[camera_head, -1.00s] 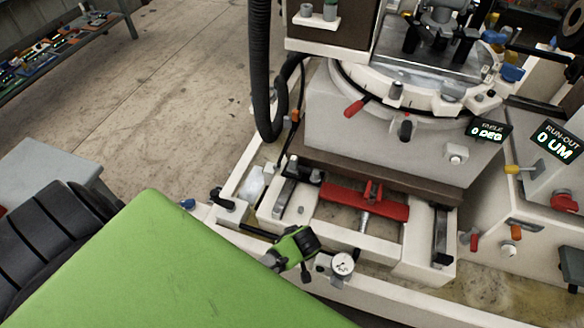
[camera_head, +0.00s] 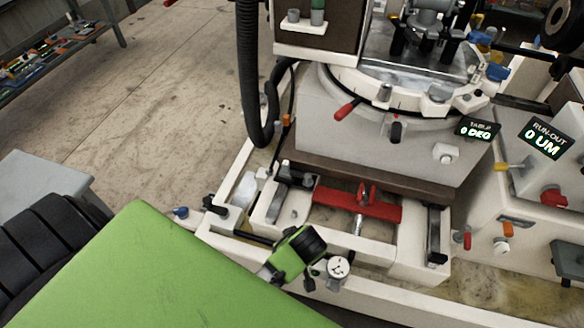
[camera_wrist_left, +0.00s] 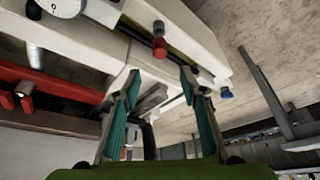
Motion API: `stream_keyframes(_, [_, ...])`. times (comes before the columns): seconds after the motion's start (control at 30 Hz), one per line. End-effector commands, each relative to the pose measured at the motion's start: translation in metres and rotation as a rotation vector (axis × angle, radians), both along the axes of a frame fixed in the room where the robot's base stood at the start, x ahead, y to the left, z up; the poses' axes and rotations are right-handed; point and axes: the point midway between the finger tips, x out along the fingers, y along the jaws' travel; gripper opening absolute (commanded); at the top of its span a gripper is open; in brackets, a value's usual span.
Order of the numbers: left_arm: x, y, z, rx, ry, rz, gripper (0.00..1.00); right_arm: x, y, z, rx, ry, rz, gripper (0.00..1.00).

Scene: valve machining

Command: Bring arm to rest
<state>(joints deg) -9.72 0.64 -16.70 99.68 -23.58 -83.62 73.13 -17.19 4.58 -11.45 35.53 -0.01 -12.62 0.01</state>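My left gripper (camera_wrist_left: 160,73) is in the left wrist view, with its two teal-padded fingers apart and nothing held between them. The white machine bed and a red-tipped knob (camera_wrist_left: 160,48) lie beyond the fingertips. In the head view, a green and black part of my left arm (camera_head: 292,255) is over the front edge of the machine, beside a white dial gauge (camera_head: 338,268). The fingers cannot be made out there. My right gripper is in neither view.
A red bar (camera_head: 340,202) spans the machine's slide below the round table (camera_head: 345,90). A black hose (camera_head: 249,70) hangs at its left. Small levers and knobs line the machine's edges. A shelf with parts (camera_head: 50,60) stands far left, with open floor (camera_head: 170,100) between.

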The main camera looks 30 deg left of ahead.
Motion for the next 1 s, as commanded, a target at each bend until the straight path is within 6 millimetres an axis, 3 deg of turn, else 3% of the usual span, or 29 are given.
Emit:
stream_keyframes(0.27, [-0.002, 0.000, -0.006, 0.001, 0.010, -0.018, 0.39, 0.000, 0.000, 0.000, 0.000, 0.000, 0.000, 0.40])
stream_keyframes(0.37, [-0.010, -0.003, -0.033, -0.004, 0.051, -0.109, 0.39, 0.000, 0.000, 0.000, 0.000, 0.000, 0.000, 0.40])
stream_keyframes(0.47, [-0.031, -0.007, -0.085, -0.018, 0.122, -0.286, 0.39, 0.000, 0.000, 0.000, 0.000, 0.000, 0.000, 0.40])
stream_keyframes(0.57, [-0.069, -0.009, -0.146, -0.049, 0.193, -0.500, 0.39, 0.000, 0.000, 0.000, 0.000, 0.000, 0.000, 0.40])
stream_keyframes(0.7, [-0.139, -0.008, -0.218, -0.097, 0.259, -0.769, 0.39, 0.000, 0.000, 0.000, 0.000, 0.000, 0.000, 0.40])
stream_keyframes(0.83, [-0.209, 0.002, -0.262, -0.121, 0.288, -0.961, 0.39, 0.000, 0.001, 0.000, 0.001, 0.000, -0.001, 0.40])
stream_keyframes(1.0, [-0.273, 0.016, -0.286, -0.117, 0.300, -1.114, 0.39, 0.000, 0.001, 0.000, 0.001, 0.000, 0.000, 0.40])
